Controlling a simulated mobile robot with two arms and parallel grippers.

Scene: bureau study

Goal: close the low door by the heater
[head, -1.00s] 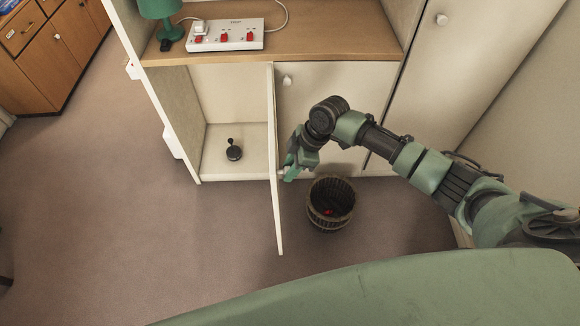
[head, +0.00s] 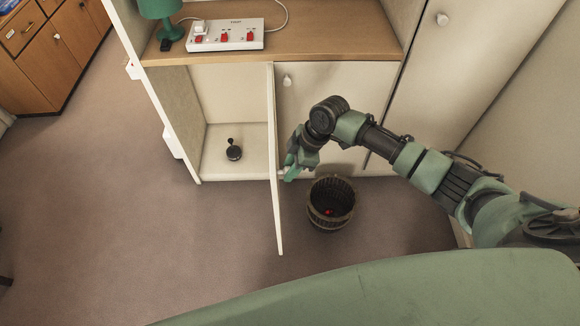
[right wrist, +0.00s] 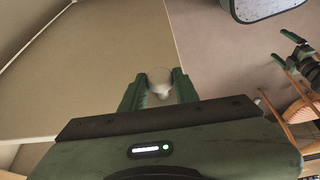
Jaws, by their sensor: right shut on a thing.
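The low door (head: 275,215) is a cream panel seen nearly edge-on in the head view. It stands wide open, sticking out from the cabinet under the wooden top. Its face also shows in the right wrist view (right wrist: 95,75). My right gripper (head: 288,173) is at the right side of this door. In the right wrist view its green fingers (right wrist: 160,88) are shut on the pale round door knob (right wrist: 160,75). My left gripper (right wrist: 284,50) appears at the right of the wrist view, fingers apart and empty. No heater is clearly seen.
A dark basket (head: 331,205) stands on the floor right of the door. The open compartment (head: 215,160) holds a small black object (head: 234,150). A closed cream door (head: 335,100) is behind my right arm. The floor (head: 130,230) left of the door is clear.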

